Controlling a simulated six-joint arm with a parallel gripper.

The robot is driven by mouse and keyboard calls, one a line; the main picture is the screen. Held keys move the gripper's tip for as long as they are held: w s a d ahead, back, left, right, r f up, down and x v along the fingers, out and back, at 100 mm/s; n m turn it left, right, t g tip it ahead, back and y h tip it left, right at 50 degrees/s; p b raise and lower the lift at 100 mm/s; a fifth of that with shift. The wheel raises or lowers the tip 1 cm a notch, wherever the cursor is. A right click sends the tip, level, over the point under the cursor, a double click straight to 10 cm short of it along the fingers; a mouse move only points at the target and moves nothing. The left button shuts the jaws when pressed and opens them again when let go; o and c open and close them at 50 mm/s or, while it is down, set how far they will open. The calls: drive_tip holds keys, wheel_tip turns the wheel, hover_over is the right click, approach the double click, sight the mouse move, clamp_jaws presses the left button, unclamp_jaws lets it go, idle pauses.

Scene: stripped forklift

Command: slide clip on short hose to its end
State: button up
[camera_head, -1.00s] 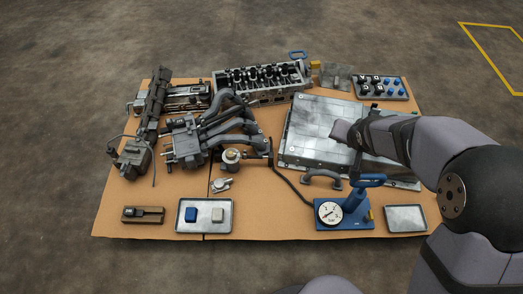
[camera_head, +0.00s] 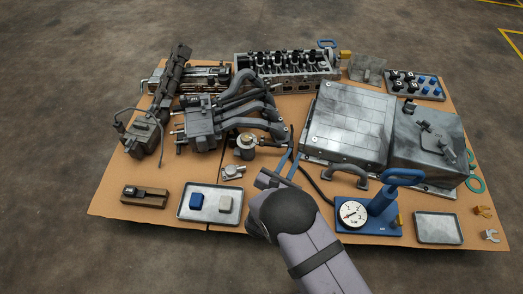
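A dark short hose stub (camera_head: 267,152) runs right from a round metal canister (camera_head: 245,146) in the middle of the board. It is small and partly crowded by my gripper, and I cannot make out a clip on it. My gripper (camera_head: 289,160) is just right of and in front of this stub. Two narrow blue prongs show there, slightly apart. I cannot tell whether they are touching anything. My wrist and forearm hide the board below them.
A curved dark pipe piece (camera_head: 346,181) lies to the right. The blue gauge pump (camera_head: 370,213) stands at front right, with a black line running toward the canister. The manifold (camera_head: 205,122), large metal cases (camera_head: 345,125) and a tray (camera_head: 184,209) with two blocks surround the area.

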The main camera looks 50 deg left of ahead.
sight(262, 143)
drive_tip(key=s+a+n+y, duration=0.2)
drive_tip(key=s, duration=0.1)
drive_tip(key=s+a+f+n+g+y, duration=0.1)
drive_tip(key=s+n, duration=0.1)
drive_tip(key=s+a+n+y+b, duration=0.1)
drive_tip(key=s+a+y, duration=0.1)
drive_tip(key=s, duration=0.1)
drive_tip(key=shift+s+a+f+n+g+y, duration=0.3)
drive_tip(key=shift+s+a+f+n+g, duration=0.05)
drive_tip(key=shift+f+n+g, duration=0.05)
drive_tip(key=b+x, duration=0.3)
drive_tip(key=x, duration=0.2)
drive_tip(key=shift+w+a+f, duration=0.15)
drive_tip(key=shift+w+a, duration=0.05)
drive_tip(key=shift+w, duration=0.1)
drive_tip(key=shift+b+x, duration=0.65)
drive_tip(key=shift+x, duration=0.2)
clamp_jaws()
